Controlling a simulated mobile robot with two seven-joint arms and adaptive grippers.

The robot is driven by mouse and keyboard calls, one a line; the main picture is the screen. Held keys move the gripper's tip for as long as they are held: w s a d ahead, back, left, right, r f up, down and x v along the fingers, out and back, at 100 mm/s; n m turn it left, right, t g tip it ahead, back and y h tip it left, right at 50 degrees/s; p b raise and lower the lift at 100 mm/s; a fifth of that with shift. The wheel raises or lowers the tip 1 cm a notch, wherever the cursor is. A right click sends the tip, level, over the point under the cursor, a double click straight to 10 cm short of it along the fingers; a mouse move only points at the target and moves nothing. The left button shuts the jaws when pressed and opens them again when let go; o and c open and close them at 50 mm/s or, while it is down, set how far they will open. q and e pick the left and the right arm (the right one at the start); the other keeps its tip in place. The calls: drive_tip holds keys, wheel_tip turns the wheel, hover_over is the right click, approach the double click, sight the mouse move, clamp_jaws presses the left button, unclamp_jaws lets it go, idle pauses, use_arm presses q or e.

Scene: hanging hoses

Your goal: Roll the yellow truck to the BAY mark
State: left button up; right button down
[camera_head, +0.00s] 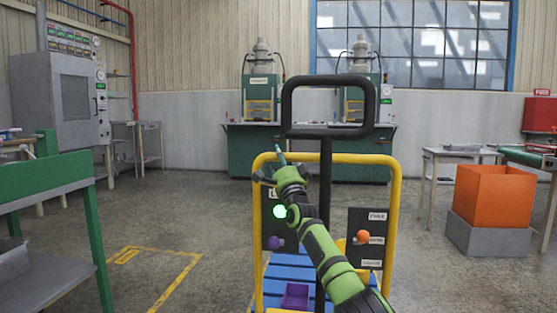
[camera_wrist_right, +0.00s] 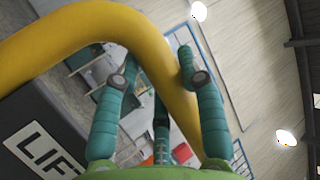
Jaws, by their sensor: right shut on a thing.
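The yellow truck has a tall yellow tube frame (camera_head: 394,215) and a blue slatted deck (camera_head: 288,272); it stands in front of me in the head view. My right gripper (camera_head: 268,168) is at the frame's upper left bend. In the wrist view its teal fingers (camera_wrist_right: 158,55) are on both sides of the yellow tube (camera_wrist_right: 95,22), shut on it. A yellow outline on the floor (camera_head: 187,268), with a small yellow label (camera_head: 127,256), lies left of the truck; its lettering is too small to read. My left gripper is not in view.
A black loop handle (camera_head: 287,105) on a post rises in front of the frame. A green bench (camera_head: 95,235) stands at the left. An orange bin (camera_head: 492,197) on a grey block and a table (camera_head: 455,155) stand at the right. The floor between bench and truck is clear.

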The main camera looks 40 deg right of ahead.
drive_tip(key=c, duration=0.8)
unclamp_jaws()
drive_tip(key=shift+d+f, duration=0.15)
drive_tip(key=shift+d, duration=0.05)
drive_tip(key=shift+c, duration=0.2)
drive_tip(key=shift+o, duration=0.5)
drive_tip(key=shift+d+f, duration=0.1)
drive_tip(key=shift+a, duration=0.2)
drive_tip(key=shift+s+a+f, duration=0.35)
drive_tip(key=shift+a, duration=0.1)
drive_tip(key=shift+s+f, duration=0.15)
drive_tip(key=shift+s, duration=0.2)
drive_tip(key=v, duration=1)
drive_tip(key=shift+d, duration=0.25)
